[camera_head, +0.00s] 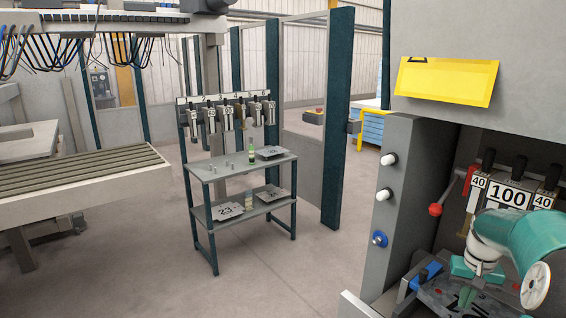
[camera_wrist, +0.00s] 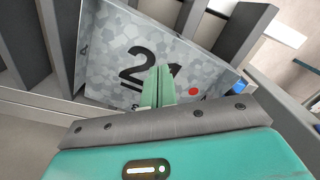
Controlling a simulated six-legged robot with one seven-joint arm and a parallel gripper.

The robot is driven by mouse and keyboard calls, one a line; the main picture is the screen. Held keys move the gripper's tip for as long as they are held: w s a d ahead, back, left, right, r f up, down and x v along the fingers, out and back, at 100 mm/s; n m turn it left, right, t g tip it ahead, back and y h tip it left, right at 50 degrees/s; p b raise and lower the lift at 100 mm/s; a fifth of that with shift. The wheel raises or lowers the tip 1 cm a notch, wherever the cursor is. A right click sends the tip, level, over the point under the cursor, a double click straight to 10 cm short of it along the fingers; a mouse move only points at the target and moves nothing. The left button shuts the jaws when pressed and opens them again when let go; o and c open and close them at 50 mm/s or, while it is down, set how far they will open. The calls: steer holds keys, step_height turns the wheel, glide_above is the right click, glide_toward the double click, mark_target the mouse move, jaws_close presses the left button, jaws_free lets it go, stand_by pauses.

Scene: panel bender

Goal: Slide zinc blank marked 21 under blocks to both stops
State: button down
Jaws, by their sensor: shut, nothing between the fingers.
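The zinc blank marked 21 (camera_wrist: 120,45) is a mottled grey sheet with a red dot, and it lies tilted in the wrist view among dark bars. Its lower part is hidden by my gripper. My gripper (camera_wrist: 157,88) is shut and empty, its green fingertips over the blank by the number; whether they touch it I cannot tell. In the head view my gripper (camera_head: 466,296) is low inside the machine at the right. The blocks marked 40 (camera_head: 479,182), 100 (camera_head: 510,196) and 40 (camera_head: 543,201) hang above and behind it. A blue part (camera_wrist: 238,88) sits near the blank's right corner.
A grey machine post with knobs (camera_head: 398,190) and a red-ball lever (camera_head: 436,209) stand left of my arm. A shelf cart (camera_head: 235,178) holds other marked sheets and a row of tools. A slatted table (camera_head: 80,185) is at the left. Open floor lies between.

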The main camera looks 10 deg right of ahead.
mark_target(456, 315)
steer(key=shift+r, duration=2)
steer(key=w+a+r+n+t+h, duration=0.1)
steer(key=a+r+n, duration=0.15)
steer(key=a, duration=0.85)
steer(key=w+a+r+n+t+h, duration=0.1)
steer(key=a+r, duration=0.3)
steer(key=a, duration=0.7)
steer(key=s+a+n+t+y, duration=0.1)
steer(key=s+a+n, duration=0.1)
steer(key=s+a, duration=0.3)
steer(key=s+a+f+n+t+y, duration=0.1)
steer(key=s+a, duration=0.4)
steer(key=a, duration=0.9)
steer(key=shift+s+n+t, duration=0.4)
steer(key=shift+n+t, duration=0.05)
steer(key=shift+t, duration=0.35)
steer(key=shift+d, duration=0.25)
